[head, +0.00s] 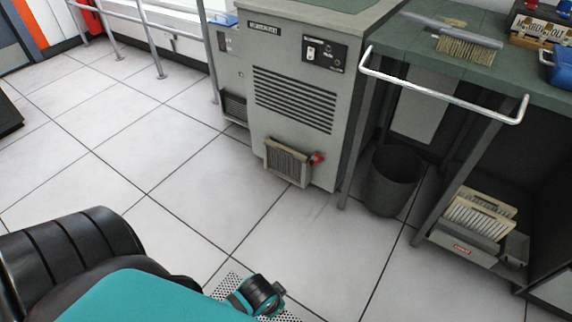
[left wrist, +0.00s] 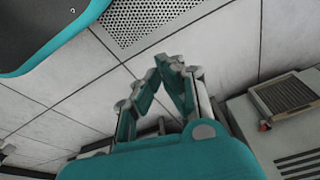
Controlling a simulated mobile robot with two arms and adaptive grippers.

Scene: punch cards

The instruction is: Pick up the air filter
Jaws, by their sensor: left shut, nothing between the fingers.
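The air filter (head: 287,163) is a framed, ribbed grey-beige panel at the low front of the grey cabinet (head: 295,85). A red part (head: 317,159) shows at its right edge. In the left wrist view the filter (left wrist: 288,97) is at the right, to the right of my left gripper (left wrist: 174,66) and apart from it. The left gripper's fingertips are together with nothing between them. I cannot make out its fingers in the head view. My right gripper is not in view.
A dark waste bin (head: 392,180) stands right of the cabinet, under a green-topped bench (head: 400,45). A brush (head: 465,47) lies on the bench. A low box (head: 468,240) holds punch cards (head: 482,215). The tiled floor (head: 180,165) before the cabinet is clear.

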